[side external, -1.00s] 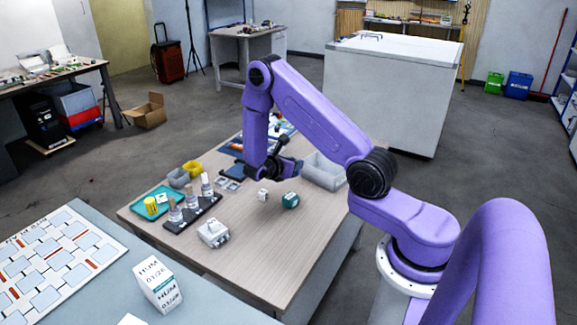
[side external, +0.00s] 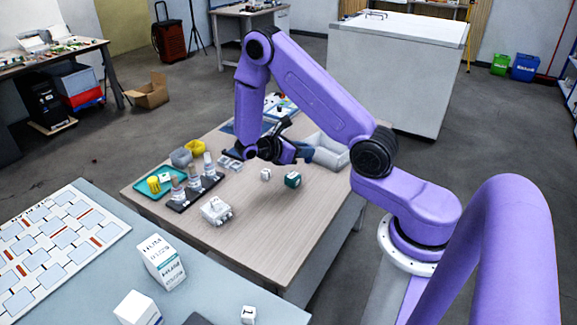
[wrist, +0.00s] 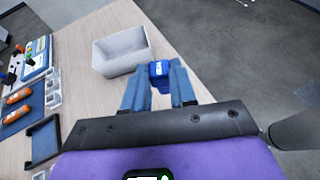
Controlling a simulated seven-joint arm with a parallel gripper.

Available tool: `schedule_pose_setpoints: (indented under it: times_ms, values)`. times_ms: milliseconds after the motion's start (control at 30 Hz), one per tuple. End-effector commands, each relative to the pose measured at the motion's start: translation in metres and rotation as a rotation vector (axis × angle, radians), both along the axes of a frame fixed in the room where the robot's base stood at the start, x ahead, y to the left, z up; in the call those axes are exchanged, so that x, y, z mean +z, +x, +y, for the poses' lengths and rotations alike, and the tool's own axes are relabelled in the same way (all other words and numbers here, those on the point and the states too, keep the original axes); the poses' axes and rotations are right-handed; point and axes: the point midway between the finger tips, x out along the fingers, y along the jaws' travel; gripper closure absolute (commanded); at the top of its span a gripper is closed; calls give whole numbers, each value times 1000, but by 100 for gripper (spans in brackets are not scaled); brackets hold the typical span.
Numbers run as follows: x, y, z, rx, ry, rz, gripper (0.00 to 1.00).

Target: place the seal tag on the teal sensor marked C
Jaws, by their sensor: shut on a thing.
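In the side external view, a teal block-shaped sensor (side external: 292,180) with a white face sits on the wooden table, right of the middle. Its letter cannot be read. My gripper (side external: 306,151) is above the table behind it, fingers tilted toward the right. In the wrist view, my gripper (wrist: 158,82) is shut on a blue block (wrist: 159,70) with a white mark, held between the fingertips. I cannot tell whether this block is the seal tag. No teal sensor shows in the wrist view.
A grey open bin (side external: 331,154) stands by the table's far right edge. A small white cube (side external: 266,174) is left of the teal sensor. A white-grey device (side external: 216,210), a dark rack (side external: 183,206) with bottles and a teal tray (side external: 146,189) are at left. The front right tabletop is clear.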

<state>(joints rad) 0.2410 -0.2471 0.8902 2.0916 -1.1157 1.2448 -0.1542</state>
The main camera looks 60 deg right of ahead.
Motion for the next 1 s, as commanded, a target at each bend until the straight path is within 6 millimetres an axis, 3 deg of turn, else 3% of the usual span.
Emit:
schedule_pose_setpoints:
  times_ms: [200, 500, 767, 1000]
  values:
    - [-18, 34, -19, -1, -1, 0, 100]
    - [-60, 64, -35, 1, -1, 1, 100]
    - [-72, 73, -40, 1, 0, 1, 100]
    - [-99, 76, -42, 2, 0, 3, 100]
